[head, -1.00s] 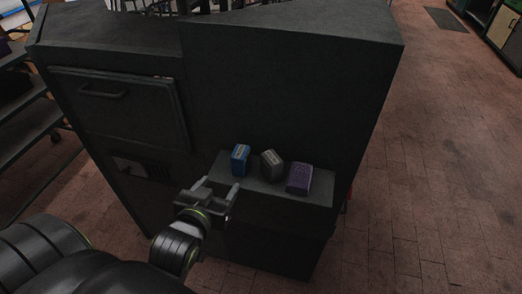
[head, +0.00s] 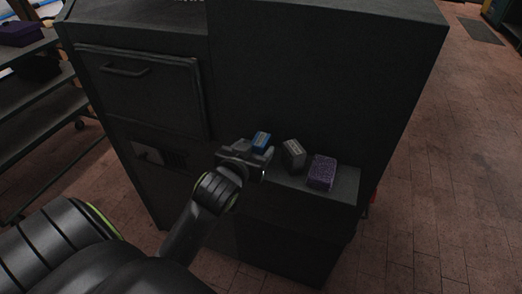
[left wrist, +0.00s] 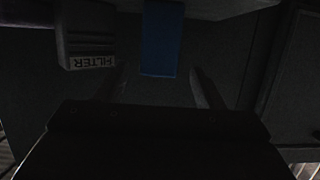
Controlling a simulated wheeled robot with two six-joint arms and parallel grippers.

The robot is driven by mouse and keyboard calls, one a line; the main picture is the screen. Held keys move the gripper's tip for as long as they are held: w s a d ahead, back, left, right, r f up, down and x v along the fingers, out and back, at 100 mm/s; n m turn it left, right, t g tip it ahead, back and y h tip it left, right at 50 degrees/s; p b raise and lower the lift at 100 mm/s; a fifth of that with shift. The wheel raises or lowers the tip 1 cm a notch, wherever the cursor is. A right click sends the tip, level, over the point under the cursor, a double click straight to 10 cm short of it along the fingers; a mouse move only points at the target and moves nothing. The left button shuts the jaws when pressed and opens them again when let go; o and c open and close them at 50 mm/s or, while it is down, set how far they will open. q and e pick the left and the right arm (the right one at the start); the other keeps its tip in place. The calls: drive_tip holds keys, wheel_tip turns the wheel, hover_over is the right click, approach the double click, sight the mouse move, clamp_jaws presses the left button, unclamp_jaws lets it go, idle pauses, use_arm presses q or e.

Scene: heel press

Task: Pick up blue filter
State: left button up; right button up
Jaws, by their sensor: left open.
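The blue filter (head: 261,140) stands at the left end of a dark ledge (head: 343,185) on the front of the machine; my left gripper hides its lower part in the head view. In the left wrist view the blue filter (left wrist: 161,40) is at the top middle, ahead of and between the two open fingers. My left gripper (head: 258,153) is open and close to it; contact cannot be made out. It also shows in the left wrist view (left wrist: 158,88). My right gripper is not in view.
A grey filter (head: 293,154) stands just right of the blue one and shows lettering in the left wrist view (left wrist: 88,35). A purple block (head: 322,172) sits farther right. The dark machine (head: 320,75) rises behind the ledge. Brick floor (head: 440,200) is open at right.

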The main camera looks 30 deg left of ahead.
sight(263, 138)
use_arm(q)
drive_tip(key=shift+x, duration=0.8)
drive_tip(key=x, duration=0.2)
drive_tip(key=p+x, duration=0.1)
drive_tip(key=shift+w+r+p, duration=0.1)
drive_tip(key=shift+w+p, duration=0.2)
drive_tip(key=shift+w, duration=0.15)
drive_tip(key=shift+w+a+f, duration=0.2)
drive_tip(key=shift+w+f, duration=0.05)
drive_tip(key=shift+w, duration=0.25)
drive_tip(key=c, duration=1.1)
drive_tip(key=shift+s+r, duration=0.1)
drive_tip(key=shift+r, duration=0.05)
